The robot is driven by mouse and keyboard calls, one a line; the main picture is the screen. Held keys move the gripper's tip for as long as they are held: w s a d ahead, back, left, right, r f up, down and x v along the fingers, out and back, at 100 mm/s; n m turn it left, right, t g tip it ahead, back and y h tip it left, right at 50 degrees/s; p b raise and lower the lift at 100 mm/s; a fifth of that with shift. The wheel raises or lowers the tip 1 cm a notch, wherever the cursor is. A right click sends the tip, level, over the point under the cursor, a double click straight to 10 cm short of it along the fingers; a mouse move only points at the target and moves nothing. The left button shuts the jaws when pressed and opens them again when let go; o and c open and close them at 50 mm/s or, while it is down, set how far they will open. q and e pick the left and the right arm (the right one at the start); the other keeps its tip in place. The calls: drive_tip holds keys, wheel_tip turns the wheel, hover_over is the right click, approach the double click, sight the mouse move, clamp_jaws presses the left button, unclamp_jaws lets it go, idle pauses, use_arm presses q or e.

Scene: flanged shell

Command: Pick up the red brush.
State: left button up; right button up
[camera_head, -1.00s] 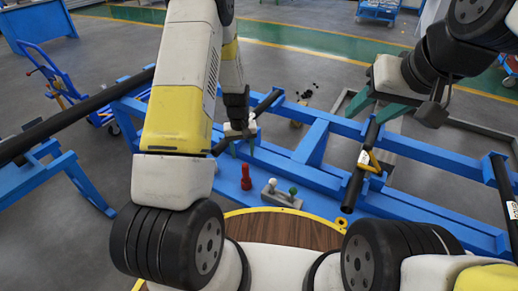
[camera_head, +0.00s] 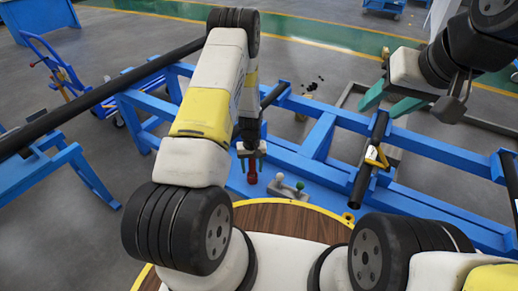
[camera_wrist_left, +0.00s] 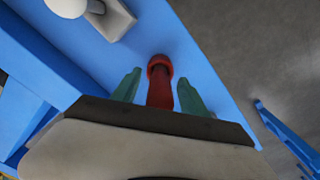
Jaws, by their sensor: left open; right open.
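The red brush (camera_head: 252,177) stands on the blue surface, below my left gripper in the head view. My left gripper (camera_head: 251,158) is open with its jaws at the brush's upper part. In the left wrist view the red brush (camera_wrist_left: 160,88) shows between the two green fingers (camera_wrist_left: 127,86), with a visible gap on each side. The gripper body hides the brush's near end there. My right gripper (camera_head: 388,103) is open and empty at the upper right, well away from the brush.
Blue frame beams (camera_head: 320,137) and a black tube (camera_head: 368,170) lie beyond. A round wooden top with a yellow rim (camera_head: 285,220) is in front.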

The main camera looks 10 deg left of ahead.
use_arm(q)
drive_tip(key=shift+c, duration=0.3)
clamp_jaws()
wheel_tip(320, 180, up, 10)
drive_tip(key=shift+r, duration=0.1)
idle(0.3)
